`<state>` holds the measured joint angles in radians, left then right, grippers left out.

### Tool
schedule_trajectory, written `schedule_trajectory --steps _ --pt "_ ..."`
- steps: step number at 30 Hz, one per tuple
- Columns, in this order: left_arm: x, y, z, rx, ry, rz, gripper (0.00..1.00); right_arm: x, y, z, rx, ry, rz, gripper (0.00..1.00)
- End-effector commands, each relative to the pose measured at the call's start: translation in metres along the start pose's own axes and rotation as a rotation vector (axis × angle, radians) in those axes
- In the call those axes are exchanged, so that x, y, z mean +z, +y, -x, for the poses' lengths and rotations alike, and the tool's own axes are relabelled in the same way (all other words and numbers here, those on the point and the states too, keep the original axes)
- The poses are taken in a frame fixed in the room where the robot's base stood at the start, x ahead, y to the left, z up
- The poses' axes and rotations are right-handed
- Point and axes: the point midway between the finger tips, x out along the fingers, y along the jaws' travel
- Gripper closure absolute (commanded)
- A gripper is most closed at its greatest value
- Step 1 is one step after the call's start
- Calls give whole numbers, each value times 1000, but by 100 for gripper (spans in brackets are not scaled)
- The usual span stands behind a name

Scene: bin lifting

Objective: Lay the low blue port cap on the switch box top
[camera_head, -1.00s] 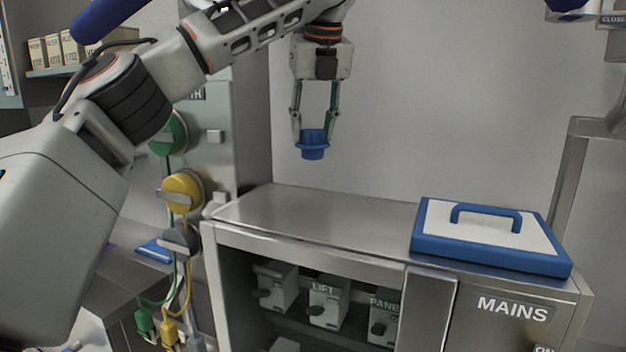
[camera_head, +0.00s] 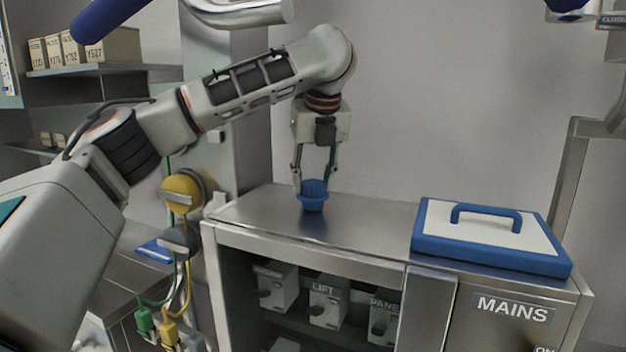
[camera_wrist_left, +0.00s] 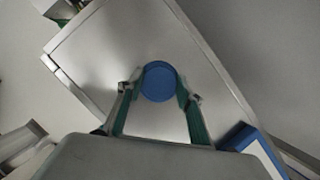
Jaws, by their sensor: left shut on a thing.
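The low blue port cap (camera_head: 313,197) is between the fingertips of my left gripper (camera_head: 314,178), which is shut on it. The cap is at the left part of the metal switch box top (camera_head: 365,222), on it or just above; I cannot tell if it touches. In the left wrist view the cap (camera_wrist_left: 159,82) shows as a blue disc held between the fingers (camera_wrist_left: 158,92), with the bare box top (camera_wrist_left: 95,62) under it. My right gripper is not in view.
A blue-edged white lid with a handle (camera_head: 490,236) lies on the right of the box top. The open box front holds several labelled switches (camera_head: 327,304). A yellow plug (camera_head: 182,194) is on the post at left. The middle of the top is clear.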

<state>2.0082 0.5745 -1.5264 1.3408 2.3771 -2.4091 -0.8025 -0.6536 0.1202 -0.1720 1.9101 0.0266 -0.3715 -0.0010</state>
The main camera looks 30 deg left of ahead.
Motion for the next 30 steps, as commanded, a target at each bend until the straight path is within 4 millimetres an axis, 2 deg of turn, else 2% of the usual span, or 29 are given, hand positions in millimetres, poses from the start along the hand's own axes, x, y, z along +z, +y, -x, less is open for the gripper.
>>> schedule_trajectory --steps 5,6,8,20,26,30 --pt "-1 0 -3 0 0 -1 93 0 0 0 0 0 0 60" --pt "-1 0 -3 0 0 -1 59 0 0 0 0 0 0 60" --pt "-1 0 -3 1 0 0 47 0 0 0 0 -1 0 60" --pt "0 0 1 0 -1 0 47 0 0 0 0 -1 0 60" --pt "1 -1 30 -2 -5 -1 47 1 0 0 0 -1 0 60" --pt "1 -1 61 -1 -6 0 47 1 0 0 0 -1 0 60"
